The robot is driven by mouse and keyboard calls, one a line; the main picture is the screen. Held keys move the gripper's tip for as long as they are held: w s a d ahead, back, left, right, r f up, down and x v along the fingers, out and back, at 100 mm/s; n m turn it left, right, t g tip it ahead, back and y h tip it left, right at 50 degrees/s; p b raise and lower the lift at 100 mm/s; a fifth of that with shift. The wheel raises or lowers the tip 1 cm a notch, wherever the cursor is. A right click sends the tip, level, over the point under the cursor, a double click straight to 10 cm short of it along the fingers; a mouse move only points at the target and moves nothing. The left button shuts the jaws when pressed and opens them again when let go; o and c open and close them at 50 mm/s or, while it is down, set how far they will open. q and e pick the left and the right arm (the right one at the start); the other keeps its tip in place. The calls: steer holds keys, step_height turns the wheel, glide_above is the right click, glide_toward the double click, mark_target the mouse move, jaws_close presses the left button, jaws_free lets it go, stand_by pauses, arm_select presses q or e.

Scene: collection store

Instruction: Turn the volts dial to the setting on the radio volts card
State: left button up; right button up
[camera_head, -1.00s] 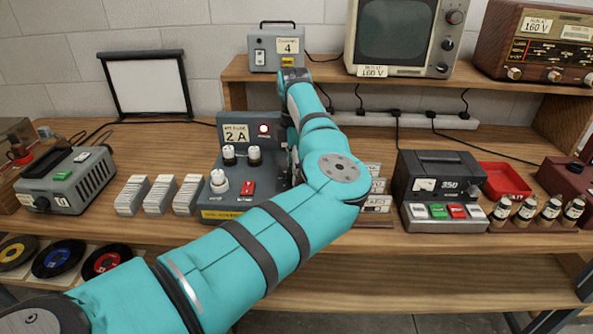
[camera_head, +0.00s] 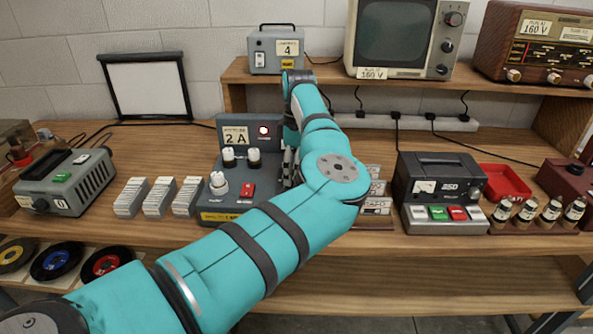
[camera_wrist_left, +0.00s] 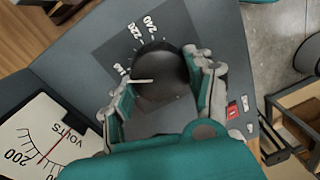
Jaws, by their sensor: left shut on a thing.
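The volts dial (camera_wrist_left: 160,78) is a dark round knob with a white pointer line, on a grey panel in the left wrist view. Its pointer points left, close to a mark partly hidden by a finger; 220 and 240 read above. My left gripper (camera_wrist_left: 165,92) is shut on the dial, one finger on each side. In the head view, my left gripper (camera_head: 289,165) is at the right of the grey control unit (camera_head: 222,160), and my arm hides the dial. The radio (camera_head: 537,45) bears a card (camera_head: 537,25) reading 160 V. My right gripper is out of view.
A volts meter (camera_wrist_left: 38,140) is beside the dial. Knobs (camera_head: 219,183) and a red switch (camera_head: 248,190) stand left of my gripper. The monitor (camera_head: 400,38) also bears a 160 V card (camera_head: 372,73). A black-grey device (camera_head: 440,180) stands to the right.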

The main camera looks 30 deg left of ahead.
arm_select(q)
steer(key=shift+r, duration=0.15)
steer(key=o, duration=1.2)
steer(key=r, duration=1.1)
steer(key=shift+w+a+r, duration=0.15)
steer(key=shift+w+r, duration=0.25)
steer(key=shift+f, duration=0.1)
